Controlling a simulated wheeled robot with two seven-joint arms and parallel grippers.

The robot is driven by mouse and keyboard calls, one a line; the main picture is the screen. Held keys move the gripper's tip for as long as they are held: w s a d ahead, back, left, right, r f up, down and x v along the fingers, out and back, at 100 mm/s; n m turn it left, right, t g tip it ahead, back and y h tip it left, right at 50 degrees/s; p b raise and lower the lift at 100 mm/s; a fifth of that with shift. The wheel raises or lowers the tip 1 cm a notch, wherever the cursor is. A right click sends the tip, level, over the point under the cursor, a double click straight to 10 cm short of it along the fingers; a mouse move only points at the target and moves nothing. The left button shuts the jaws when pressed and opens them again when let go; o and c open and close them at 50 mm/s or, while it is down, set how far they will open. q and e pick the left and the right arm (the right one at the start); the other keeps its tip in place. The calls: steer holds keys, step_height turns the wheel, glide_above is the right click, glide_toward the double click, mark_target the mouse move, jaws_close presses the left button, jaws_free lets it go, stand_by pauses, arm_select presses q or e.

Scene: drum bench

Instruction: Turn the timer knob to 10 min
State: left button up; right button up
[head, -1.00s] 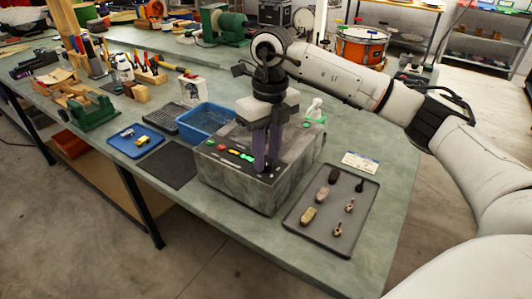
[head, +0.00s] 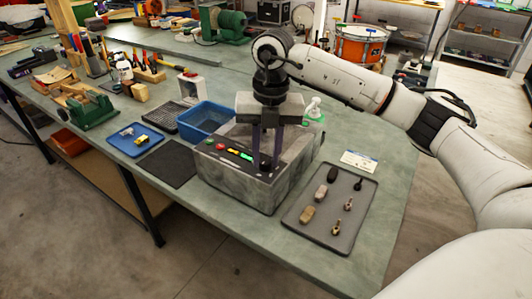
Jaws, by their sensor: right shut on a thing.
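The grey control box (head: 240,192) stands on the bench, with a red button, a green button and a row of small coloured parts on its top panel. My right gripper (head: 265,161) points straight down over the right part of this panel. Its two fingers are shut on the dark timer knob (head: 265,164), one on each side. The knob's pointer and the scale marks around it are too small or hidden to read. My left gripper is not in view.
A dark tray (head: 312,240) with several small parts lies right of the box, and a white card (head: 359,161) lies behind it. A blue bin (head: 204,120) and a blue tray (head: 128,149) lie to the left. A white bottle (head: 314,108) stands behind the box.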

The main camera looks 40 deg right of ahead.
mark_target(269, 160)
stand_by(0.4)
steer(key=o, duration=1)
steer(key=shift+o, duration=0.2)
steer(key=shift+r, duration=0.1)
step_height(269, 160, up, 10)
steer(key=shift+s+d+b, duration=0.2)
steer(key=shift+b, duration=0.1)
